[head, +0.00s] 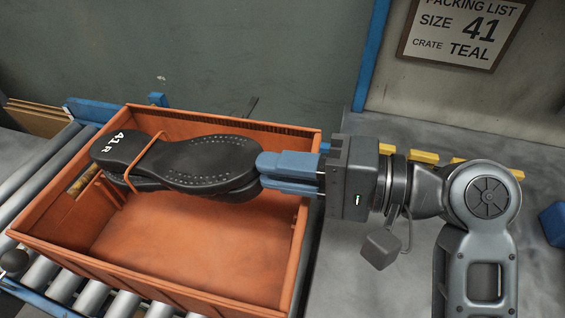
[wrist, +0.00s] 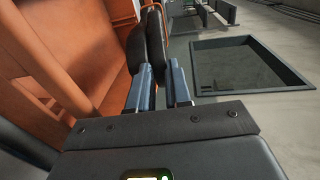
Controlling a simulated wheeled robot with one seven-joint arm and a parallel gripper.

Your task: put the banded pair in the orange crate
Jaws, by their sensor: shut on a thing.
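The banded pair (head: 195,163) is two black soles stacked together, with an orange band around them near the left end and "41 R" in white on top. My gripper (head: 262,170) has its blue fingers shut on the right end of the pair. The pair lies level over the orange crate (head: 165,288), within its walls as seen in the head view; the height above the floor cannot be told exactly. The crate's visible floor is bare. In the wrist view the pair (wrist: 146,45) stands out between the fingers (wrist: 162,85), with the orange crate wall (wrist: 95,40) to the left.
The crate stands on a roller conveyor (head: 40,180) with blue rails. A sign (head: 462,32) on the wall reads packing list, size 41, crate teal. A grey surface (head: 410,255) lies right of the crate. A dark rectangular recess or tray (wrist: 250,65) shows in the wrist view.

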